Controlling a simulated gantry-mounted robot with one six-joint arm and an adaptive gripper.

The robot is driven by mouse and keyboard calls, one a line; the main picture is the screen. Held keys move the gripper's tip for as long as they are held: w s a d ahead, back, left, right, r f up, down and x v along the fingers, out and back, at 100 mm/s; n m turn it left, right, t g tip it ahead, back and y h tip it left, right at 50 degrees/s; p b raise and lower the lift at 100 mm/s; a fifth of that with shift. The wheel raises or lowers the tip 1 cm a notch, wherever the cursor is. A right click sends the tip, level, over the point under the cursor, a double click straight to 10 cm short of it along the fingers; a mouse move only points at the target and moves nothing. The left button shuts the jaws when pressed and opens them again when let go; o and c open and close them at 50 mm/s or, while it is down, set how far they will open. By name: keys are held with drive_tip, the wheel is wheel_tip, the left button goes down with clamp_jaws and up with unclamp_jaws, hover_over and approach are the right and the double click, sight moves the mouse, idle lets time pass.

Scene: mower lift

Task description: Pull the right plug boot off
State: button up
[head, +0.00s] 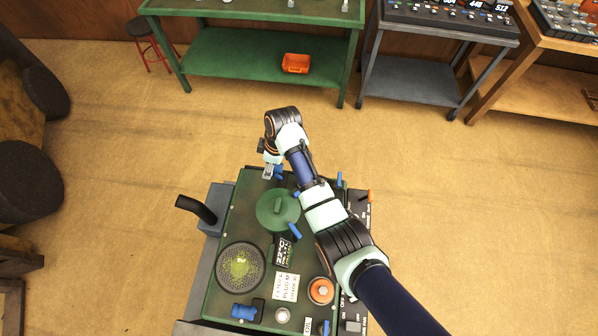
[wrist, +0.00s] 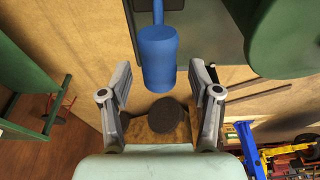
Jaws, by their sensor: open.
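My gripper (head: 269,171) is over the far edge of the green machine deck (head: 238,213). In the wrist view my gripper (wrist: 159,72) is open, with a finger on each side of a blue plug boot (wrist: 158,62). The boot is a blue cylinder with a thinner blue stem running up out of the picture. Gaps show between it and both fingers, and nothing is held. In the head view a bit of this blue boot (head: 279,171) shows beside my gripper, partly hidden by it. Another blue cylinder (head: 243,311) lies at the deck's near left.
A green round cap (head: 278,209) with a blue lever (head: 295,231) stands just near of my gripper. A round grate (head: 240,267) and an orange knob (head: 320,290) are on the deck. A black handle (head: 196,209) sticks out left. The floor beyond is clear up to the green bench (head: 256,57).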

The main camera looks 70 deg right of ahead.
wheel_tip(320, 180, up, 6)
drive_tip(key=p, duration=0.5)
drive_tip(key=shift+r, duration=0.1)
drive_tip(key=w+a+r+t+h+p, duration=0.1)
drive_tip(key=w+a+r+t+p, duration=0.2)
drive_tip(key=a+r, duration=0.55)
drive_tip(key=w+a+r+t+h+p, duration=0.1)
drive_tip(key=w+a+r+p, duration=0.3)
drive_tip(key=a+r, duration=0.4)
drive_tip(key=s+a+r+m+t+p, duration=0.1)
drive_tip(key=s+a+r+t+p, duration=0.1)
drive_tip(key=a+r, duration=0.7)
drive_tip(key=s+a+r+m+t+y+p, duration=0.1)
drive_tip(key=s+a+r+t, duration=0.3)
drive_tip(key=a+r, duration=0.6)
drive_tip(key=shift+s+a+r+m+p, duration=0.3)
drive_tip(key=shift+s+m+p, duration=0.1)
drive_tip(key=shift+s+p, duration=0.6)
